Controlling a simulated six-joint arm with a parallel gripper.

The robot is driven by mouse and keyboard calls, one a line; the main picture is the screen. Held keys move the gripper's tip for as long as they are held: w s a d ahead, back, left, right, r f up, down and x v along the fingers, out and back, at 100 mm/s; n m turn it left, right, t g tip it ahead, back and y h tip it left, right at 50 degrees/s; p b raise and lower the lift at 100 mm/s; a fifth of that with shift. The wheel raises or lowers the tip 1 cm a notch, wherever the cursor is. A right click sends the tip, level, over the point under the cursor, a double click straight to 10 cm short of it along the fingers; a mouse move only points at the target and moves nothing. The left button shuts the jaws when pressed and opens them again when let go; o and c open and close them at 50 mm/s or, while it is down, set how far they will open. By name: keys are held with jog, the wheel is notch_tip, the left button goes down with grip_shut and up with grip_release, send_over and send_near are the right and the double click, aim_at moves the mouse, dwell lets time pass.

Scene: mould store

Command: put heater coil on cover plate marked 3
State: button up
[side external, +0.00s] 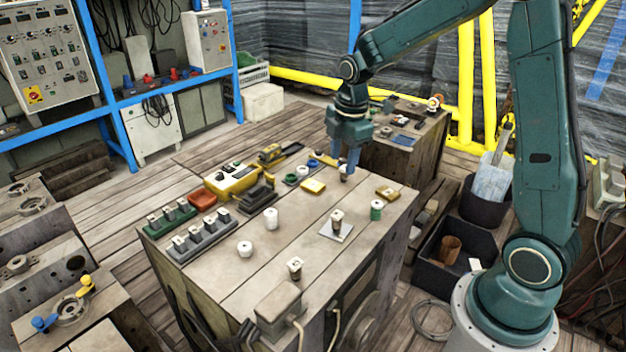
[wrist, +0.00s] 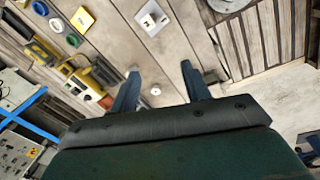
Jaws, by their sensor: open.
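My gripper (side external: 346,166) is open above the far right part of the wooden bench top, fingers pointing down. In the wrist view its two fingers (wrist: 160,82) stand apart, with a small pale round spot visible between them.
Yellow squares (side external: 313,186) and (side external: 387,193), white spools (side external: 271,218), a green spool (side external: 376,210), a grey block row (side external: 203,238) and a yellow box (side external: 232,181) crowd the bench. A grey box (side external: 280,308) sits at the front edge. Bare boards lie between.

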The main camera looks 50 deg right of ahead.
jog(key=s+a+r+m+t, duration=0.2)
jog(key=s+a+r+m, duration=0.45)
jog(key=s+r, duration=0.35)
jog(key=s+a+r+m+t, duration=0.2)
jog(key=s+m, duration=0.5)
jog(key=s, duration=0.5)
jog(key=shift+s+a, duration=0.3)
jog(key=shift+a, duration=0.3)
